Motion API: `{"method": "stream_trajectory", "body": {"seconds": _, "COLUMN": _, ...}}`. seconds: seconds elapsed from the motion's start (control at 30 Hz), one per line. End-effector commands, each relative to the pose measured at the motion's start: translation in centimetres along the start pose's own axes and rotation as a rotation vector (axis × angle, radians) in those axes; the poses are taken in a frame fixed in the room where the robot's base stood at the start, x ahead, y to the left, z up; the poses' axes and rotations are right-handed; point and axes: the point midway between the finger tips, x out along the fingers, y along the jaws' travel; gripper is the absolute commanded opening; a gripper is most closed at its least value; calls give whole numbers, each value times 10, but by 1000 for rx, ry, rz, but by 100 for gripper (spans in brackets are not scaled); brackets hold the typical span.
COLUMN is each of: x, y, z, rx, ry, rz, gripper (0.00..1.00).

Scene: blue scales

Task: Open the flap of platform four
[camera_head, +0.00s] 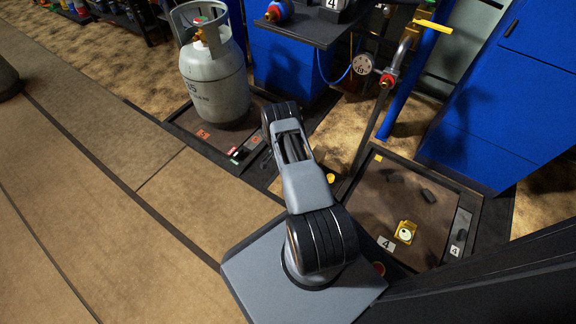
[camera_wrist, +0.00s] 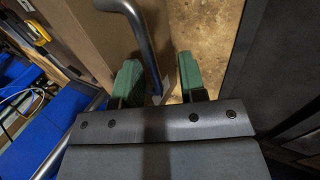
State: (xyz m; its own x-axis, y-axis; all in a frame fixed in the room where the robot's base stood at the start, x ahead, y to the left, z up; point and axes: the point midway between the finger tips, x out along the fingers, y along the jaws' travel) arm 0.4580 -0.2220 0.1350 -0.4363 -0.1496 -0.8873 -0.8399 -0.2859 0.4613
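Platform four (camera_head: 365,200) is a brown, dark-edged plate on the floor at the right in the head view, with a "4" label (camera_head: 386,243) on its near edge. A small yellow box (camera_head: 406,231) with a pale round top sits on it. I cannot tell which part is the flap. In the wrist view my gripper (camera_wrist: 160,75) is open, its two green fingers apart. A dark curved metal bar (camera_wrist: 140,40) runs down between or beyond them; I cannot tell whether they touch it. My gripper cannot be made out in the head view.
A grey gas cylinder (camera_head: 213,75) stands on another platform at the left back. Blue cabinets (camera_head: 510,85) stand behind. The tan floor (camera_head: 70,170) at left is clear.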

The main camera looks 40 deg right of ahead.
Motion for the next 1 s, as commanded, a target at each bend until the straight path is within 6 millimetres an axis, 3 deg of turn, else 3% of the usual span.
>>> {"method": "stream_trajectory", "body": {"seconds": 0.5, "x": -102, "y": 0, "z": 1, "rx": -3, "ry": 3, "rz": -4, "gripper": 38}}
{"method": "stream_trajectory", "body": {"seconds": 0.7, "x": -123, "y": -1, "z": 1, "rx": -3, "ry": 2, "rz": -2, "gripper": 38}}
{"method": "stream_trajectory", "body": {"seconds": 1.0, "x": -131, "y": -1, "z": 1, "rx": -2, "ry": 1, "rz": -2, "gripper": 38}}
